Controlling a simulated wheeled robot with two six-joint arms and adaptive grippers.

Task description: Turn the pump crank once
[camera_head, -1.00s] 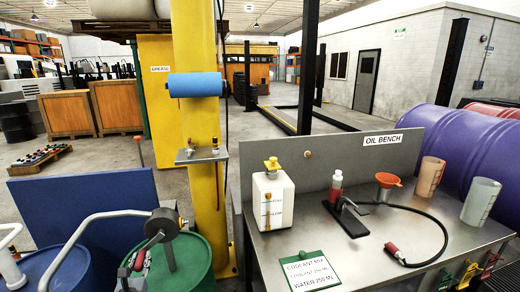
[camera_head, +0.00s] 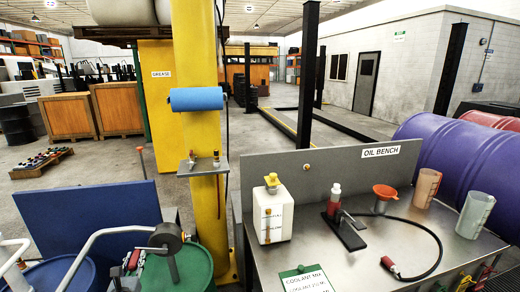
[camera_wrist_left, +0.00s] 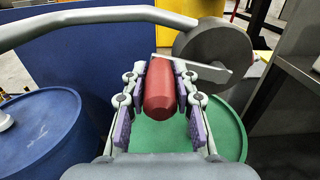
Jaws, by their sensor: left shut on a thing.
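The pump has a grey round body (camera_head: 167,238) with a curved light-grey spout pipe (camera_head: 105,236), on top of a green drum (camera_head: 192,264). Its crank has a thin metal arm (camera_head: 148,249) reaching left to a red handle (camera_head: 133,259). My left gripper (camera_head: 129,268) is low at the left in the head view, shut on the handle. In the left wrist view the red handle (camera_wrist_left: 160,90) sits between the purple-padded fingers, with the pump body (camera_wrist_left: 213,55) just to the upper right. My right gripper is not in view.
A blue drum (camera_wrist_left: 40,130) stands left of the green one, with a blue panel (camera_head: 90,217) behind. A yellow post (camera_head: 205,130) rises behind the pump. The oil bench (camera_head: 340,255) at right holds a white jug (camera_head: 272,215), a red bottle and a hose.

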